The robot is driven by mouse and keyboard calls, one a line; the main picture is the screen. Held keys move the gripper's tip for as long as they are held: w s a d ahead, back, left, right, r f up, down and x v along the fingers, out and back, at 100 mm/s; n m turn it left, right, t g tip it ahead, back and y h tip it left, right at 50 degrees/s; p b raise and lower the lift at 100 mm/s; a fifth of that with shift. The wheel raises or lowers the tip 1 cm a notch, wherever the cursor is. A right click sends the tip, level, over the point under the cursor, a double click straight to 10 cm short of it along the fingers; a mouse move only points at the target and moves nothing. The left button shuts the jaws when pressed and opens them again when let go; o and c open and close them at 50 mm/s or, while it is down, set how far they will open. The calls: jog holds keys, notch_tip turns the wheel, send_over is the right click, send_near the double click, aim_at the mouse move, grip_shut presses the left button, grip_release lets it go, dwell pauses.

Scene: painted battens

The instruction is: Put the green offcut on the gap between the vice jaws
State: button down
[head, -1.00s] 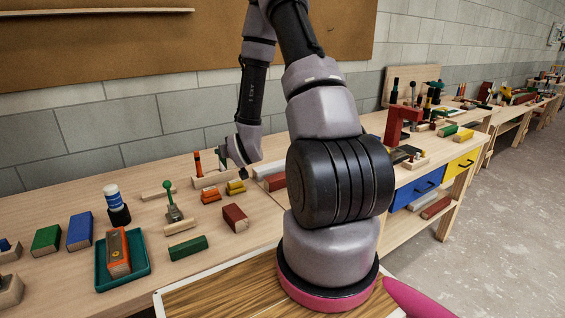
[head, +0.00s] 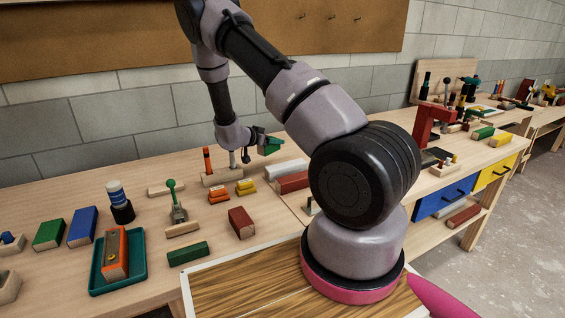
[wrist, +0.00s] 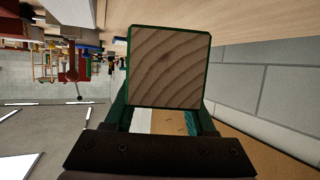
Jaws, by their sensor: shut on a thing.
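My gripper (head: 257,147) is shut on the green offcut (head: 271,145) and holds it in the air above the back of the bench. In the wrist view the offcut (wrist: 168,67) shows a square end of bare wood grain with thin green edges, between my fingers. A pale grey bar (head: 287,169) and a dark red bar (head: 292,182) lie side by side on the bench, below and right of the gripper. I cannot tell whether these are the vice jaws. My arm hides part of the bench to their right.
Another green block (head: 188,253) and a red block (head: 241,223) lie at the front. A teal tray (head: 141,272) holds an orange block. Yellow pieces (head: 245,187) and an upright orange-red peg (head: 207,160) stand near the gripper. A red frame-like tool (head: 424,124) stands further right.

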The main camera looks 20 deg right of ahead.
notch_tip(320, 180, down, 7)
jog(key=shift+f, duration=0.15)
jog(key=shift+f, duration=0.15)
jog(key=shift+c, duration=1.1)
grip_release()
